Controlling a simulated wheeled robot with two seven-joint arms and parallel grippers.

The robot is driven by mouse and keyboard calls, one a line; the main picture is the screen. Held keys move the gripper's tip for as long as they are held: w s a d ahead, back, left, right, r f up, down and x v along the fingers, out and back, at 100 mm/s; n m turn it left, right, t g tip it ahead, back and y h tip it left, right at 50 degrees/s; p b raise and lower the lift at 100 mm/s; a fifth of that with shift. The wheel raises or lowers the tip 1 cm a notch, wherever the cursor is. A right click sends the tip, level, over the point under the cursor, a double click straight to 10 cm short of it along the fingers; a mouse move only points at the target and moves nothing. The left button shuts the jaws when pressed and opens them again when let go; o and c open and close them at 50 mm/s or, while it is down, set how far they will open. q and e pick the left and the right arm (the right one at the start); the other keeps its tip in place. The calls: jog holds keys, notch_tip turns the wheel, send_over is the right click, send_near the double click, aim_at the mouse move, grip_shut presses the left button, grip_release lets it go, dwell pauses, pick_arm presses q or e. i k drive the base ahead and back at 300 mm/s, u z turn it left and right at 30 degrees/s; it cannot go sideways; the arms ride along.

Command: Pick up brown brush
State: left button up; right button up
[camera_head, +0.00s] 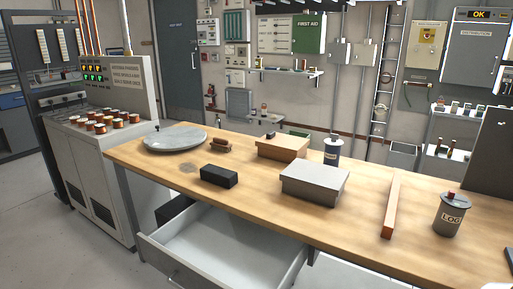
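A small brown object (220,145), which looks like the brown brush, lies on the wooden workbench (350,229) near its back edge. It sits just right of a round grey disc (176,138) and behind a black block (219,176). It is small in the picture and its bristles cannot be made out clearly. Neither of my grippers shows in the head view.
An open, empty-looking drawer (221,278) juts out from the bench front.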

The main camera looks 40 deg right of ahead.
aim_at(221, 144)
jog(key=z, duration=1.95)
jog(key=k, duration=0.6)
jog(key=u, duration=1)
jog(key=i, duration=0.9)
jog(key=z, duration=0.1)
jog(key=k, duration=0.6)
jog(key=u, duration=0.95)
jog(key=i, duration=0.85)
jog(key=u, duration=0.85)
jog(key=i, duration=1.3)
jog(key=z, duration=0.4)
